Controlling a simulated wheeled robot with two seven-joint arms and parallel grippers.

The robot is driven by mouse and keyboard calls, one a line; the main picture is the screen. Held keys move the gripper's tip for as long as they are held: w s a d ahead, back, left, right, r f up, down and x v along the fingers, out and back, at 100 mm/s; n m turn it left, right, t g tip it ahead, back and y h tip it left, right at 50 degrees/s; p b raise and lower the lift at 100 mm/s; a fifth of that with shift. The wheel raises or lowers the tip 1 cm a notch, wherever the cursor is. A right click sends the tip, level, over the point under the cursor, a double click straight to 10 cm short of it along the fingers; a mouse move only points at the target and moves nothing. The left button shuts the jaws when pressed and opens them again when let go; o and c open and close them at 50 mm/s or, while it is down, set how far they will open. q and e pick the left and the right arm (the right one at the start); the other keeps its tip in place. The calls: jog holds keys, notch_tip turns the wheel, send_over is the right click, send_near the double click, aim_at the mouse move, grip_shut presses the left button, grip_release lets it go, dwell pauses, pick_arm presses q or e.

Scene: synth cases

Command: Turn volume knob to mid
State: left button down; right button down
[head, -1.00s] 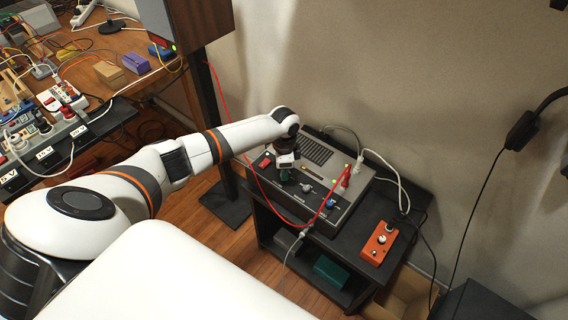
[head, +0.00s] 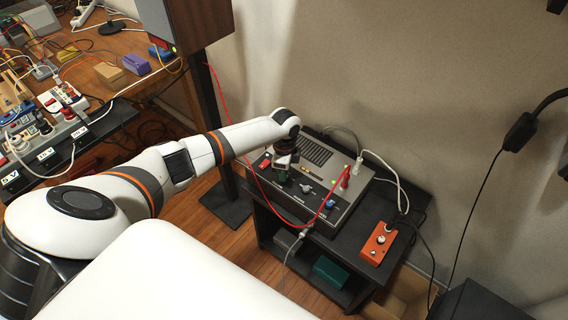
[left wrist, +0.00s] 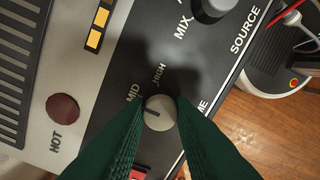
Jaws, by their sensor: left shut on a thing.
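The volume knob (left wrist: 160,113) has a round pale grey cap with a short dark line. It sits on the dark front strip of a grey sound unit (head: 350,158). The line points left, slightly below the MID label (left wrist: 133,93); HIGH (left wrist: 159,75) is printed above the knob. My left gripper (left wrist: 158,118) is shut on the knob, its green ribbed fingers on both sides. In the head view the left gripper (head: 283,172) is at the unit's left front, and hides the knob. My right gripper is not in view.
The MIX knob (left wrist: 212,8) is beside the held one. A red cable (head: 255,172) loops close to my left gripper and the unit. The unit stands on a black stand (head: 405,205) with an orange box (head: 378,243). A speaker (head: 198,22) stands at the back left.

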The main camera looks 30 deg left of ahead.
pick_arm(q)
jog(key=c, duration=1.2)
grip_release()
jog(key=shift+c, duration=0.2)
notch_tip(320, 180, up, 12)
jog(key=shift+w, duration=0.25)
